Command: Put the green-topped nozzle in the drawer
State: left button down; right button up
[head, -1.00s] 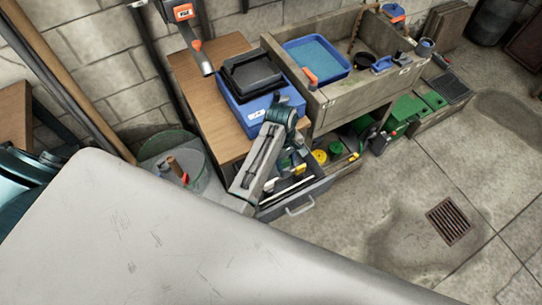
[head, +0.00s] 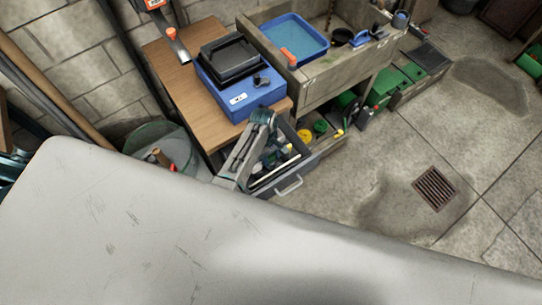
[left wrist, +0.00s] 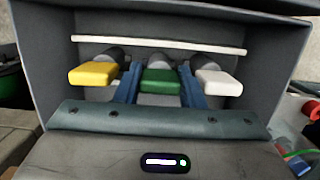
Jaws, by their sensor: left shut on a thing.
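The green-topped nozzle (left wrist: 160,81) is between the two blue fingers of my left gripper (left wrist: 160,88) in the left wrist view. The gripper is shut on it. A yellow-topped piece (left wrist: 93,73) is to its left and a white-topped piece (left wrist: 217,83) to its right, in the same row. The grey drawer (head: 303,172) is pulled open below the wooden bench top in the head view, and its walls surround the row in the wrist view. My left gripper (head: 270,158) reaches into the drawer; its fingertips are hard to make out there. My right gripper is not visible.
A blue box with a black tray (head: 231,59) stands on the wooden top (head: 172,80) above the drawer. A stone sink (head: 322,72) adjoins on the right. A bucket (head: 165,140) stands left. The floor right of the drawer is clear up to a drain grate (head: 435,188).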

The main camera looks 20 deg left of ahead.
pick_arm(q)
jog(key=c, duration=1.2)
grip_release()
jog(key=shift+f, duration=0.15)
notch_tip(320, 180, up, 12)
jog(key=w+a+b, duration=0.1)
jog(key=a, duration=0.1)
jog(key=shift+w, duration=0.25)
